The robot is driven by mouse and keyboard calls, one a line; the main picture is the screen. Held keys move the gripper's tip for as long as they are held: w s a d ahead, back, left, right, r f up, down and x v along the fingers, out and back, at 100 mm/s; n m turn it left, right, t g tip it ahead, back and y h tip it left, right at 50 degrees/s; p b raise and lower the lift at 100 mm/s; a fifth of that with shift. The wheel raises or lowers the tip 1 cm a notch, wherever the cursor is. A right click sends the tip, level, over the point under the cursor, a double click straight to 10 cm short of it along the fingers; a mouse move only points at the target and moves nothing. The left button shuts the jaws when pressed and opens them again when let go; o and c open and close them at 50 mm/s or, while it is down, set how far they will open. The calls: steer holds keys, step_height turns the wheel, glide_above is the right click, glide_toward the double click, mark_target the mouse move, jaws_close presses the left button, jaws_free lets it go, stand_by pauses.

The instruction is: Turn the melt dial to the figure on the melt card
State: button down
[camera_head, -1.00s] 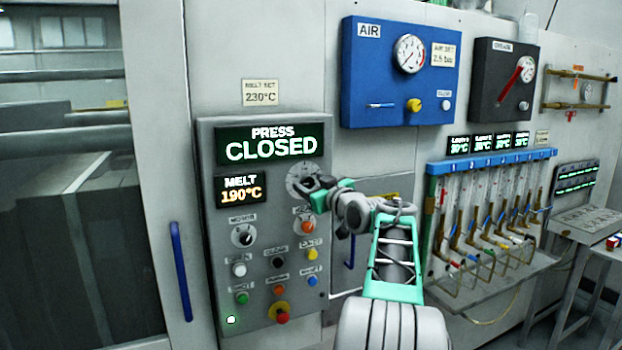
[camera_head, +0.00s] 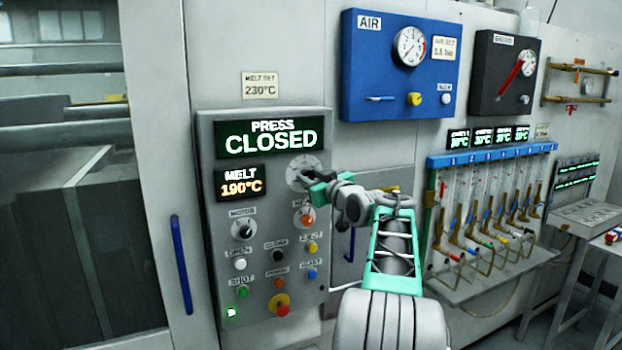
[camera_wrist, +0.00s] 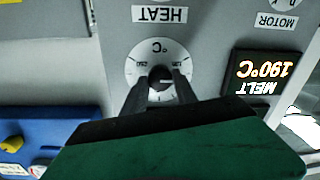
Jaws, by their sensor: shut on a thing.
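The melt dial (camera_head: 298,170) is a pale round scale on the grey control panel, right of the melt display. In the wrist view its black knob (camera_wrist: 160,78) sits in the middle of the white °C scale (camera_wrist: 137,68). My gripper (camera_head: 310,180) is at the dial; in the wrist view its two dark fingers (camera_wrist: 159,92) are shut on the knob, one on each side. The knob's pointer is hidden. The melt card (camera_head: 261,86) above the panel reads 230°C. The melt display (camera_head: 242,182) reads 190°C and also shows in the wrist view (camera_wrist: 265,74).
The press display (camera_head: 270,138) reads CLOSED. Below the dial are the orange heat knob (camera_head: 304,216), the motor knob (camera_head: 243,230) and several coloured buttons. A blue air panel (camera_head: 372,60) hangs to the upper right. A blue door handle (camera_head: 181,265) is at left.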

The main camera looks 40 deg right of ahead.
steer(key=shift+m, duration=0.4)
steer(key=m+b, duration=0.1)
steer(key=m, duration=0.3)
steer(key=shift+m+b, duration=0.4)
steer(key=m, duration=0.6)
steer(key=shift+m+h, duration=0.3)
steer(key=shift+h, duration=0.1)
steer(key=m+p, duration=0.1)
steer(key=m, duration=0.5)
steer(key=shift+m, duration=0.4)
steer(key=m+h+p, duration=0.1)
steer(key=m, duration=0.4)
steer(key=shift+f+m+p, duration=0.1)
steer(key=shift+m+p, duration=0.2)
steer(key=shift+p, duration=0.05)
steer(key=c, duration=1)
jaws_free()
steer(key=shift+f, duration=0.1)
steer(key=shift+o, duration=0.2)
